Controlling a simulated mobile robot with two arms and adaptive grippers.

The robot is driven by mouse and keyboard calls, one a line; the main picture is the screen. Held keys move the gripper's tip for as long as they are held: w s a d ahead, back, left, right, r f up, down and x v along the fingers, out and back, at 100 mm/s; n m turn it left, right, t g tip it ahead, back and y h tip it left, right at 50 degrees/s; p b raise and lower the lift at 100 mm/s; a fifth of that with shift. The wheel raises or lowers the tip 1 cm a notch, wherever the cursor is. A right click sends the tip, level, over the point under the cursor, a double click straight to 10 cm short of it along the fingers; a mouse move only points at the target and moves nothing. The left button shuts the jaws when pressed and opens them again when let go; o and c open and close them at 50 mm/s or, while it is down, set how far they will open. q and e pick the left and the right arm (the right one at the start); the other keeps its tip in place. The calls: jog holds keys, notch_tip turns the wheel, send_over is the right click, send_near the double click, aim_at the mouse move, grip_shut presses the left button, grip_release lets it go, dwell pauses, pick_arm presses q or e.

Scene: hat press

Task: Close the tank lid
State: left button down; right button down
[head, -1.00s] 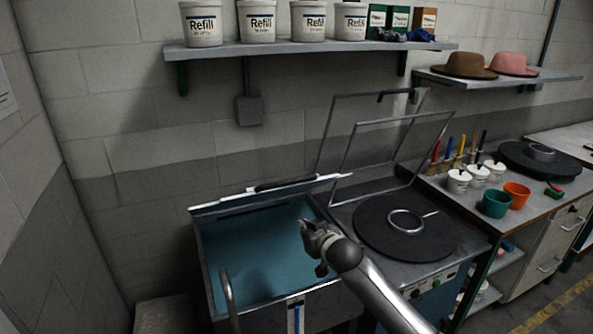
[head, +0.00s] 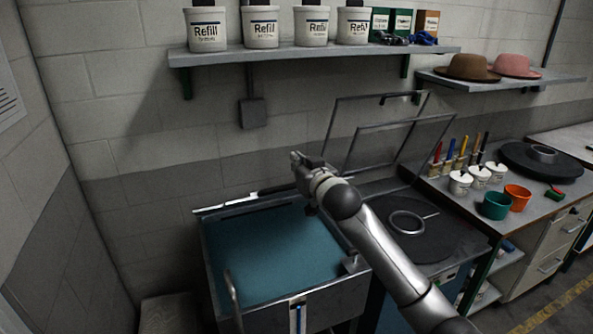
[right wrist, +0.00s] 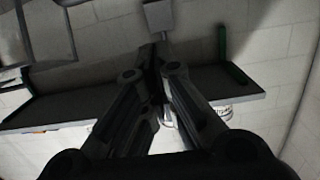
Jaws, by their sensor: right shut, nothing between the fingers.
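The tank (head: 215,290) stands low at the left in the head view. It is open, and its blue inside (head: 270,255) shows. The lid (head: 225,207) is raised at the tank's back edge and shows nearly edge-on as a pale strip with a dark handle part (head: 274,189). My right gripper (head: 299,161) is shut and empty, above the lid's right end. I cannot tell whether it touches the lid. Its shut fingers (right wrist: 157,75) also show in the right wrist view, against the wall and shelf. My left gripper is out of view.
A press with a raised wire-like frame (head: 385,125) and a round dark plate (head: 440,240) stands right of the tank. A wall shelf (head: 300,56) with refill buckets runs above. A bench with cups (head: 496,205) is further right.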

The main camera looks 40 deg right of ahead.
jog(key=p+x, duration=0.1)
jog(key=x, duration=0.1)
jog(key=shift+w+r, duration=0.1)
jog(key=shift+w, duration=0.2)
jog(key=f, duration=0.1)
jog(key=f+p, duration=0.1)
jog(key=shift+s+f, duration=0.3)
jog(key=shift+f, duration=0.05)
jog(key=shift+s+a+f+p, duration=0.1)
jog(key=shift+s+f+p, duration=0.25)
jog(key=shift+f, duration=0.3)
jog(key=shift+f, duration=0.1)
